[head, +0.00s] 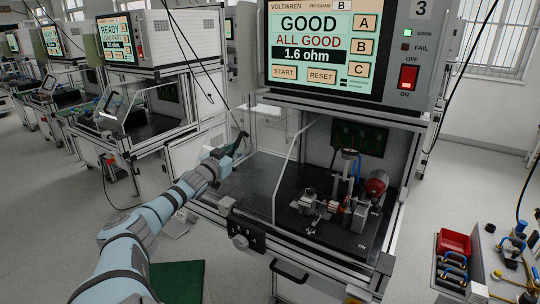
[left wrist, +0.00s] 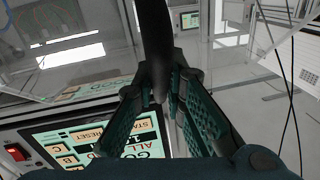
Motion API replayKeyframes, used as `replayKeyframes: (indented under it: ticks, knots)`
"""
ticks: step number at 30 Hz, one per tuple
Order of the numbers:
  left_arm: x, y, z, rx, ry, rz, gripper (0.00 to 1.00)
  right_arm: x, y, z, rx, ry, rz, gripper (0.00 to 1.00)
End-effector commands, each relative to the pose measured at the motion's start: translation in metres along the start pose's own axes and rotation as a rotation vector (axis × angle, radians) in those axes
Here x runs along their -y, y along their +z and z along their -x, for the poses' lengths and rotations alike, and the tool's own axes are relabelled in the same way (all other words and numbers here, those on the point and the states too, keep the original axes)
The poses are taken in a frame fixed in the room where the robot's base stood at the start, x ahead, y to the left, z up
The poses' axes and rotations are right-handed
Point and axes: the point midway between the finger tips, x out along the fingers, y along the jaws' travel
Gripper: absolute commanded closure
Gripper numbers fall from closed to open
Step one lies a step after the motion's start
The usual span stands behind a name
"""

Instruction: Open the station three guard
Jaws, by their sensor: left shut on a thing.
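Station three (head: 420,12) stands in the middle of the head view, with the number 3 on its top and a lit screen (head: 318,48) reading GOOD. Its guard (head: 287,172) shows as a clear panel with a pale slanted edge, left of the test fixture. I cannot tell how far open it stands. My left gripper (head: 236,147) is at the left side of the station, small and dark. In the left wrist view the left gripper (left wrist: 163,95) is shut on a dark bar, seemingly the guard's handle (left wrist: 153,32). My right gripper is not in view.
A fixture with a red part (head: 376,186) sits inside the station. A red power switch (head: 408,77) is right of the screen. Other stations (head: 125,50) line the left. A bench with a red bin (head: 453,243) and tools stands at right. Floor between is clear.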

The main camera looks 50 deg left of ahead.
Motion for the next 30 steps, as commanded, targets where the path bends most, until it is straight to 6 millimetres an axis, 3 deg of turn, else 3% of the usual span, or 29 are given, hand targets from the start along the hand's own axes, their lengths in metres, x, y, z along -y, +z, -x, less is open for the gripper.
replayKeyframes:
  ticks: [5,15,16,20,30]
  knots:
    - [0.024,0.003,0.007,0.008,-0.016,-0.003,1.00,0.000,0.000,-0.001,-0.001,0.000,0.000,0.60]
    - [0.023,0.002,0.006,0.006,-0.013,0.000,1.00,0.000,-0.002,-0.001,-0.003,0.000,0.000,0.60]
    - [0.023,0.002,0.006,0.006,-0.013,0.000,0.87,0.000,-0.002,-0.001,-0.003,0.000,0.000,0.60]
    - [0.022,0.002,0.005,0.004,-0.011,0.000,0.68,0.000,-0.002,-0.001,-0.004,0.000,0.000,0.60]
    - [0.022,0.001,0.005,0.002,-0.011,0.001,0.68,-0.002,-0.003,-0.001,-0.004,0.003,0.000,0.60]
